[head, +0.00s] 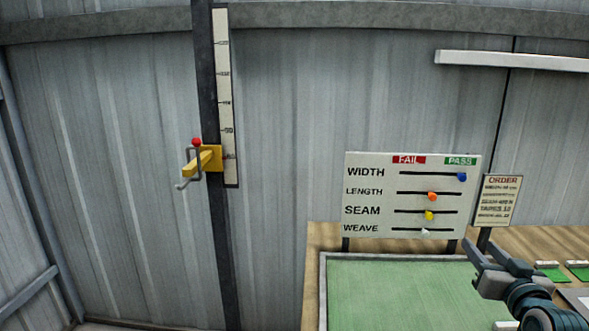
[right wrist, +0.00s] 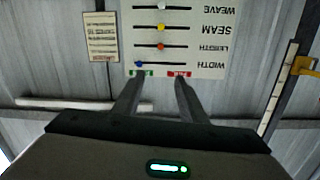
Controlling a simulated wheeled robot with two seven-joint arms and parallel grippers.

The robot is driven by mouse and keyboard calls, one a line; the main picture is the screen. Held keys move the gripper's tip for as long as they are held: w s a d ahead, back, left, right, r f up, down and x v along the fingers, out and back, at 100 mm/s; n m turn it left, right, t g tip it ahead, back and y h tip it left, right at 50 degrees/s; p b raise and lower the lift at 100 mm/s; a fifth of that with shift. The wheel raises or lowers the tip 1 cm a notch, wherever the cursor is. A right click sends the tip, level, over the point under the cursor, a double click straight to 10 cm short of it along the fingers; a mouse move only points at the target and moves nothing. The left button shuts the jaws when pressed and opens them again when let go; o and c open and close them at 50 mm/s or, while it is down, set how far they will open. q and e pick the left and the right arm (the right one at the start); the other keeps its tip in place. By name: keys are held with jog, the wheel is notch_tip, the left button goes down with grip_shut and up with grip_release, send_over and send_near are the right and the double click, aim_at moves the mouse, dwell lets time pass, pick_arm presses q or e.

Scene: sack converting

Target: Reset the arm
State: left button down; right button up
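My right gripper (head: 486,252) is at the lower right of the head view, in front of the board and above the bench. Its two fingers stand apart in the right wrist view (right wrist: 157,80), with nothing between them. The fail/pass board (head: 380,180) has sliders for width, length, seam and weave. The blue width knob (head: 462,177) is at the pass end. The orange length knob (head: 432,196), yellow seam knob (head: 429,215) and white weave knob (head: 425,232) sit around mid-track. My left gripper is not in view.
A dark post with a scale (head: 225,90) stands on the left, carrying a yellow bracket (head: 212,158) with a red knob and a metal hook. A green mat (head: 400,290) lies on the wooden bench (head: 314,240). An order card (head: 498,200) stands right of the board.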

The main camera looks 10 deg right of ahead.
jog(key=s+a+f+n+g+y, duration=0.1)
jog(key=s+a+f+g, duration=0.15)
jog(key=a+f, duration=0.4)
jog(key=s+a+f+n+g+y, duration=0.1)
jog(key=s+a+f+n+g, duration=0.15)
jog(key=f, duration=0.65)
jog(key=s+a+f+g+y, duration=0.1)
jog(key=s+a+f, duration=0.35)
jog(key=f, duration=0.35)
jog(key=s+a+f+n+g+y, duration=0.1)
jog(key=s+a+f+g, duration=0.1)
jog(key=s+a+f, duration=0.45)
jog(key=s+a+f+n+g, duration=0.1)
jog(key=s+a+f+g, duration=0.25)
jog(key=s, duration=0.55)
jog(key=s+a+f+n+g+y, duration=0.1)
jog(key=s+a+f+g, duration=0.1)
jog(key=s+a+f, duration=0.35)
jog(key=s+d+f, duration=0.1)
jog(key=s+f, duration=0.2)
jog(key=f, duration=2.5)
jog(key=s+d+f+g, duration=0.1)
jog(key=s+d+f, duration=0.2)
jog(key=s+f, duration=1.4)
jog(key=shift+s+f+g, duration=0.3)
jog(key=shift+f+g, duration=0.05)
jog(key=shift+f, duration=0.05)
